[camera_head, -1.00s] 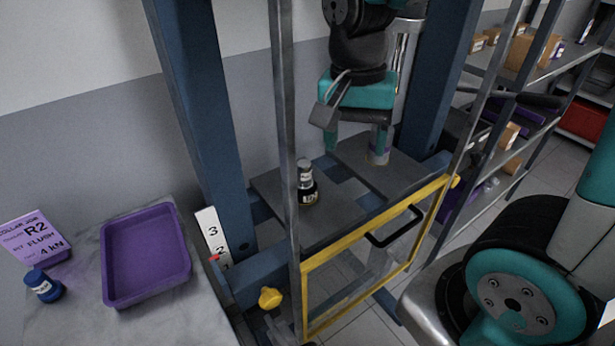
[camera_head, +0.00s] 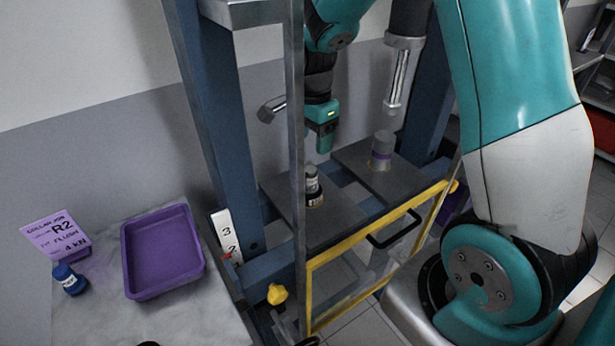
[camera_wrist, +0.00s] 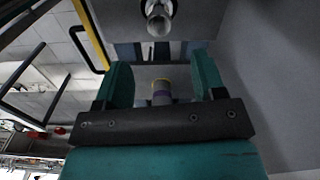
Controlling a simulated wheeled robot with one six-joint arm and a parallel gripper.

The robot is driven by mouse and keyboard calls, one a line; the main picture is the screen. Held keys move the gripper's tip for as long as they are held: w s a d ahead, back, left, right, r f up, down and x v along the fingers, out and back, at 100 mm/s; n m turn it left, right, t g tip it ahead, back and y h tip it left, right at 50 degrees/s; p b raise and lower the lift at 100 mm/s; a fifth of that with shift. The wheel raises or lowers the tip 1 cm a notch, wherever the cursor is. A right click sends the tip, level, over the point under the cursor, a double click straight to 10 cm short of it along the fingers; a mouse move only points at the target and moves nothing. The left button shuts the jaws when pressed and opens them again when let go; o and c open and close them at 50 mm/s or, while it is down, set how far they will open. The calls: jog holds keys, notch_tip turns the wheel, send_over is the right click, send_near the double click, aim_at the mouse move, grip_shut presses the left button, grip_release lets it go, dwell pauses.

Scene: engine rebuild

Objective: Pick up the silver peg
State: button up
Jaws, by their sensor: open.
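Two upright pieces stand on the press plates. The left one is a small grey-silver cylinder (camera_head: 312,180) in a dark ring with a pale label. The right one is a wider grey cylinder with a purple band (camera_head: 382,152). I cannot tell for certain which is the silver peg. My gripper (camera_head: 324,140) is open and empty, above and behind the left piece and left of the banded cylinder. In the wrist view my gripper (camera_wrist: 162,82) frames a purple-banded cylinder (camera_wrist: 161,92) between its fingers, farther off and not touched.
The press has blue posts (camera_head: 205,100), a metal ram (camera_head: 397,80) above the right plate and a yellow-framed guard (camera_head: 385,243) in front.

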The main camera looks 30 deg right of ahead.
aim_at(310, 169)
notch_tip(310, 169, down, 6)
jog(key=shift+f+p, duration=0.1)
jog(key=shift+p, duration=0.55)
jog(key=f, duration=0.1)
jog(key=f+p, duration=0.2)
jog(key=shift+s+a+f, duration=0.1)
jog(key=shift+a+f, duration=0.25)
jog(key=shift+f, duration=0.7)
grip_shut()
